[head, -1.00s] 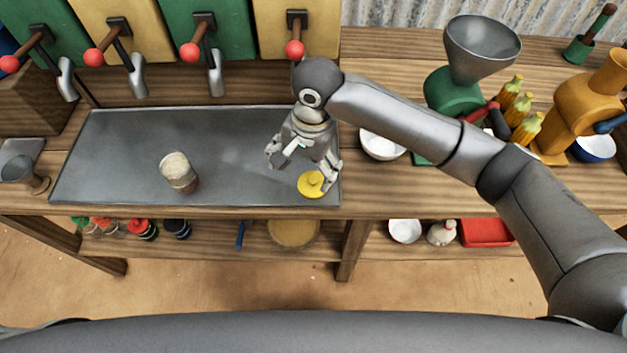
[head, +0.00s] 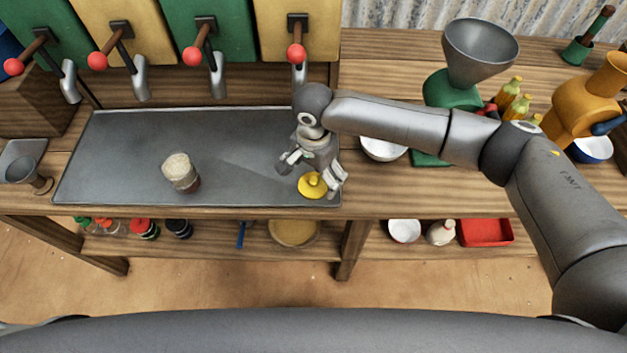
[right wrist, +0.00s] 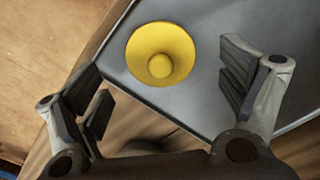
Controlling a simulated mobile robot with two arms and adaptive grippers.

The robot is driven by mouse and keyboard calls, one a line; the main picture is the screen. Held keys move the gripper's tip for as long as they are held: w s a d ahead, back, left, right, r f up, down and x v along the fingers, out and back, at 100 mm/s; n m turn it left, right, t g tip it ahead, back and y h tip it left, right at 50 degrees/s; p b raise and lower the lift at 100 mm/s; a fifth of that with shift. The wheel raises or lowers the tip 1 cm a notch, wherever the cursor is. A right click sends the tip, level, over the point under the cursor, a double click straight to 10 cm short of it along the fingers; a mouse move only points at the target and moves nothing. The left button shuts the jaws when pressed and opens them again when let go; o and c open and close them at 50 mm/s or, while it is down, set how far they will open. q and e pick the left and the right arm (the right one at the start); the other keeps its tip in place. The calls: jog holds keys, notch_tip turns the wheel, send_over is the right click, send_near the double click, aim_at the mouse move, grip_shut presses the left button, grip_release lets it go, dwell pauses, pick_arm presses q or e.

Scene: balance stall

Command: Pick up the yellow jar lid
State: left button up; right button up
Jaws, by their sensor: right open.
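The yellow jar lid (head: 312,185) lies on the grey metal tray (head: 120,150), near its front right corner. It is round with a small knob in the middle. In the right wrist view the lid (right wrist: 162,54) lies beyond the fingertips, between the two fingers' lines. My right gripper (head: 312,170) is open and empty, low over the tray's right end, just behind and above the lid. In the right wrist view the open fingers (right wrist: 168,93) show with a wide gap. I cannot tell the exact height left to the lid. My left gripper is out of view.
A jar with pale contents (head: 180,172) stands on the tray to the left. Dispenser taps with red-knobbed levers (head: 296,54) hang behind the tray. A white bowl (head: 382,148) and a green grinder (head: 452,90) stand right of it. The tray's middle is clear.

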jog(key=shift+f, duration=1.1)
jog(key=c, duration=0.8)
